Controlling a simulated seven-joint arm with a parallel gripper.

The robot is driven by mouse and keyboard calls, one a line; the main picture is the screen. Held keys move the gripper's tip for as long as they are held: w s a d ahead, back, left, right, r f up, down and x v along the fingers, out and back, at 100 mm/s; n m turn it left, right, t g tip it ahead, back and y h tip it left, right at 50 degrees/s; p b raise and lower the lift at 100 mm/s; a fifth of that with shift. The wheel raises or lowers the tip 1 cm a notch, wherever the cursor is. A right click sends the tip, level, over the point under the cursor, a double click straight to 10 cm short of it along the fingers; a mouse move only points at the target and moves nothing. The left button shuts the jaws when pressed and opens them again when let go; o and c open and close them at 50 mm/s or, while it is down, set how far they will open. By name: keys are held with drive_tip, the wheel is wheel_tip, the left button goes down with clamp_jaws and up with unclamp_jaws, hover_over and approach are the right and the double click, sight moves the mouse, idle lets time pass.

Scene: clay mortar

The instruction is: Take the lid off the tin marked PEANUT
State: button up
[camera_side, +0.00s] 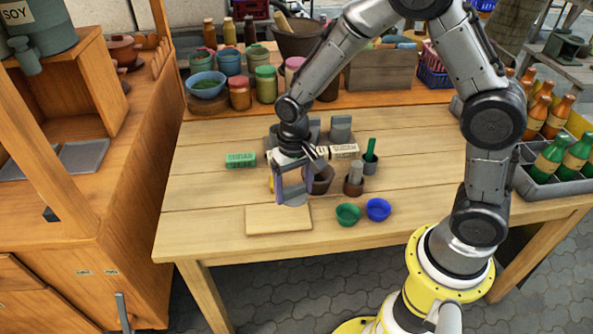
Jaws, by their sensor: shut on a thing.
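My gripper (291,197) hangs low over the middle of the table, just above the back edge of a pale wooden board (278,219). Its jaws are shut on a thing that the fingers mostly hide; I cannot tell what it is. No PEANUT marking is legible. A green labelled block (241,160) lies left of the gripper, and a cream labelled block (345,152) lies to its right; their small print is hard to read. Grey tin-like pieces (340,129) stand behind the gripper, partly hidden by my arm. A bit of yellow shows behind the left finger.
A dark brown bowl (320,180) is close right of the gripper, beside a small brown pot (353,184). A green bowl (347,214) and a blue bowl (378,209) stand at the front. Jars fill the back edge; a bottle crate (552,190) is right. The table's left front is clear.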

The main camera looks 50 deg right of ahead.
drive_tip(key=shift+f, duration=2.75)
drive_tip(key=o, duration=1.2)
drive_tip(key=shift+c, duration=0.2)
drive_tip(key=shift+r, duration=0.15)
drive_tip(key=shift+r, duration=3.4)
drive_tip(key=shift+r, duration=0.1)
drive_tip(key=shift+r, duration=2.4)
drive_tip(key=c, duration=1.4)
